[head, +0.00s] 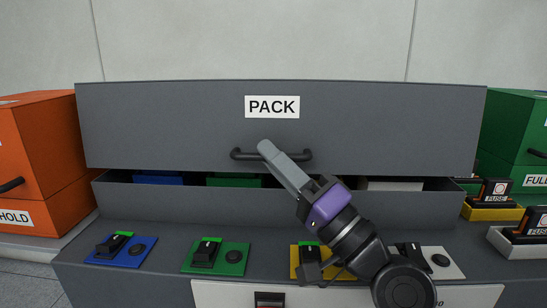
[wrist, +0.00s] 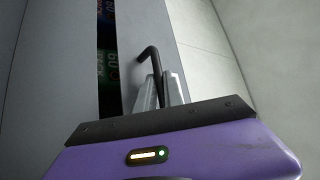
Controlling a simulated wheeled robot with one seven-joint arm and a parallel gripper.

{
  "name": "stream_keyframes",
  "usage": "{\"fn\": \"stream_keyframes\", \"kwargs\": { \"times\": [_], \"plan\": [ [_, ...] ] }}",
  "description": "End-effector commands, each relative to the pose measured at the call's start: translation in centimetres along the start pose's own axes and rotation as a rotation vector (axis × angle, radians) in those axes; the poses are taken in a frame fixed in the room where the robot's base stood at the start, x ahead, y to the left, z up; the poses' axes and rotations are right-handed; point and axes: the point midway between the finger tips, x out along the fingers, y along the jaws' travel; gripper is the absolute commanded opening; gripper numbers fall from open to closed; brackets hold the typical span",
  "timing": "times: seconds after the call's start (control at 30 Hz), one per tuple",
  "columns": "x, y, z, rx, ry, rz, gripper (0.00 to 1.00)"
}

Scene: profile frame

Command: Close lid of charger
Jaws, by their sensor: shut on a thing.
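The charger is a grey box with a wide lid (head: 180,125) labelled PACK. The lid is partly open, with a dark gap between its lower edge and the charger body (head: 180,203). A dark bar handle (head: 240,154) sits on the lid's front; it also shows in the wrist view (wrist: 147,57). My gripper (head: 268,150) reaches up from the lower right and is shut on the handle. In the wrist view its two fingers (wrist: 164,92) stand on either side of the bar. My fingers and arm hide part of the handle in the head view.
Blue, green and white items show inside the gap. On the ledge in front lie a blue plate (head: 140,256), a green plate (head: 230,263), a yellow plate (head: 296,262) and a white plate (head: 452,268). An orange box (head: 40,150) stands left and a green box (head: 515,125) right.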

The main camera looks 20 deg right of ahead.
Motion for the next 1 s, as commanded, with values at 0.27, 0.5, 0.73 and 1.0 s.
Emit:
{"fn": "stream_keyframes", "kwargs": {
  "times": [0.27,0.5,0.73,1.0],
  "plan": [
    [-0.1,0.5,-0.1,0.002,0.002,0.010,0.30],
    [0.0,0.3,-0.1,0.001,0.002,0.007,0.30],
    [-0.7,0.3,-0.1,0.000,0.002,0.007,0.30],
    [-4.9,0.4,-0.1,0.001,0.002,0.009,0.30]
  ]
}}
